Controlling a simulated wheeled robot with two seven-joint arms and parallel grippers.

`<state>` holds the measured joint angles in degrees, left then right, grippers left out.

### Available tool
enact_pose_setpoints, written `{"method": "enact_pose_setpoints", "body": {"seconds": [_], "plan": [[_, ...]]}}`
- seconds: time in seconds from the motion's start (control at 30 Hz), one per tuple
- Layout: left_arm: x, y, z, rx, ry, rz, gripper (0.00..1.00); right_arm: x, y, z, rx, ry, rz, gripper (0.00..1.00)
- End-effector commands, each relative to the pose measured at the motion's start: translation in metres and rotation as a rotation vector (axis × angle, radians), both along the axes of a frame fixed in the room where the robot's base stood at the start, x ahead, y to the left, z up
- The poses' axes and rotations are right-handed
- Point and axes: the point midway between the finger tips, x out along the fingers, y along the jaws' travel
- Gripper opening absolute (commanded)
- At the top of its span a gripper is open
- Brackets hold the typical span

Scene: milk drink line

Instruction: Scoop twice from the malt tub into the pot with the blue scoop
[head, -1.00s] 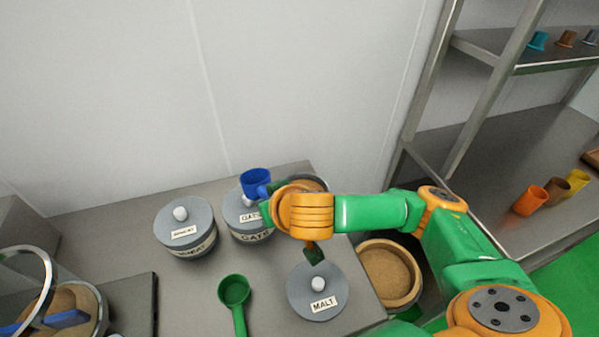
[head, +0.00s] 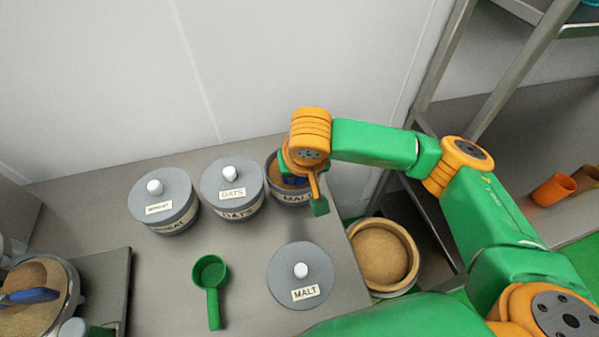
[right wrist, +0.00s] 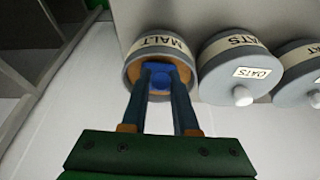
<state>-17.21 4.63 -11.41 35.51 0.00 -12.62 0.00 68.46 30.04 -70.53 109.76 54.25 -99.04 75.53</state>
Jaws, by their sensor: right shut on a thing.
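My right gripper (right wrist: 160,84) is shut on the blue scoop (right wrist: 159,80), which also shows as a small blue patch in the head view (head: 292,180). The scoop is down in the mouth of the open malt tub (head: 289,198), a grey tub with brown powder inside; the tub also shows in the right wrist view (right wrist: 151,42). The gripper hides most of the scoop, so its fill cannot be seen. A round metal-rimmed vessel, perhaps the pot (head: 73,287), is cut off at the lower left, with brown contents and a blue bar over it. My left gripper is not clearly seen.
The malt lid (head: 283,283) lies on the counter in front of the tub. The lidded oats tub (head: 240,203) and another lidded tub (head: 176,212) stand left. A green scoop (head: 211,275) lies midway. A brown-filled bin (head: 407,245) stands beyond the counter's right edge.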

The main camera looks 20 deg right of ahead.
Motion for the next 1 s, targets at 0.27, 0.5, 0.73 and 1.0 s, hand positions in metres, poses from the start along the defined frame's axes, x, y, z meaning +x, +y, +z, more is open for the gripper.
{"method": "enact_pose_setpoints", "body": {"seconds": [0.27,0.5,0.73,1.0], "plan": [[0.001,-0.001,-0.038,-0.002,-0.002,0.000,0.50,0.000,0.000,-0.030,-0.001,-0.003,0.000,0.00],[0.001,-0.001,-0.050,-0.003,-0.003,0.000,0.50,0.024,-0.002,-0.029,0.000,-0.003,-0.002,0.00],[0.001,-0.001,-0.028,-0.002,-0.002,-0.001,0.50,0.018,-0.002,-0.023,0.001,-0.001,-0.002,0.00],[0.001,-0.001,-0.027,-0.002,-0.002,-0.001,0.50,0.024,-0.002,-0.026,-0.001,-0.002,0.001,0.00]]}}
